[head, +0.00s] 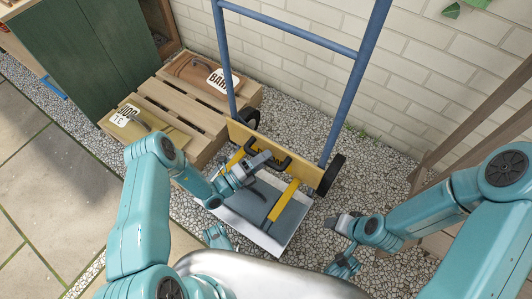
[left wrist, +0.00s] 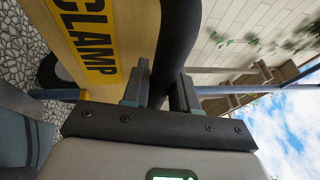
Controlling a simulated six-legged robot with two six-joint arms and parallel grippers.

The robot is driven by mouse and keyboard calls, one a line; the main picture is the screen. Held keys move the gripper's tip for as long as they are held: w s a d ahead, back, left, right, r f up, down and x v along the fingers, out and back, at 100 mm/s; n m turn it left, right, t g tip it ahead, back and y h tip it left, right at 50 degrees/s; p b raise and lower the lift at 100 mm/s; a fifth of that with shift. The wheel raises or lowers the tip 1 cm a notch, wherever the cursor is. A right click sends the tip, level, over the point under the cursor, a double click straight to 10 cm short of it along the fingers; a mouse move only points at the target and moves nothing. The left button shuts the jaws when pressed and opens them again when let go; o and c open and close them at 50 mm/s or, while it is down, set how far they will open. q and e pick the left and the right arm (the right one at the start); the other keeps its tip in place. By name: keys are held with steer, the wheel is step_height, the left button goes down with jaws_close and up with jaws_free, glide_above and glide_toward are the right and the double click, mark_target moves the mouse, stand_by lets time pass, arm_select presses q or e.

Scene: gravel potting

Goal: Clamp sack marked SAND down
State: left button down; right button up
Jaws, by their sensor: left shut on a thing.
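A wooden clamp bar (head: 306,174) with a black handle (head: 291,161) lies across the low part of a blue hand truck (head: 343,112). In the left wrist view the bar (left wrist: 118,28) reads CLAMP, and the handle (left wrist: 179,42) passes between my finger pads. My left gripper (head: 266,159) is shut on this handle. A grey plate-like surface (head: 258,203) with yellow strips lies below the bar, partly hidden by my left arm. I cannot read SAND on anything. My right gripper (head: 344,224) is apart from the hand truck, over the gravel; its jaw opening is unclear.
A wooden pallet (head: 178,108) at the left bears a brown sack (head: 195,72) whose label starts with BAR, and an olive sack (head: 148,133) with an unclear label. A green cabinet (head: 85,55) stands behind it. A brick wall (head: 430,70) closes the back. Gravel is free at the right.

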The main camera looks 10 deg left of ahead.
arm_select(q)
steer(key=shift+f, duration=0.3)
steer(key=c, duration=1)
jaws_free()
steer(key=shift+o, duration=0.2)
steer(key=p+v, duration=0.3)
steer(key=v, duration=1.3)
steer(key=shift+a, duration=0.2)
arm_select(e)
steer(key=shift+g, duration=0.5)
steer(key=s+r, duration=0.1)
steer(key=r, duration=0.1)
steer(key=s+r, duration=0.1)
steer(key=shift+s+a+r, duration=0.1)
steer(key=shift+s+a, duration=0.15)
steer(key=shift+s, duration=0.05)
arm_select(q)
steer(key=shift+c, duration=0.3)
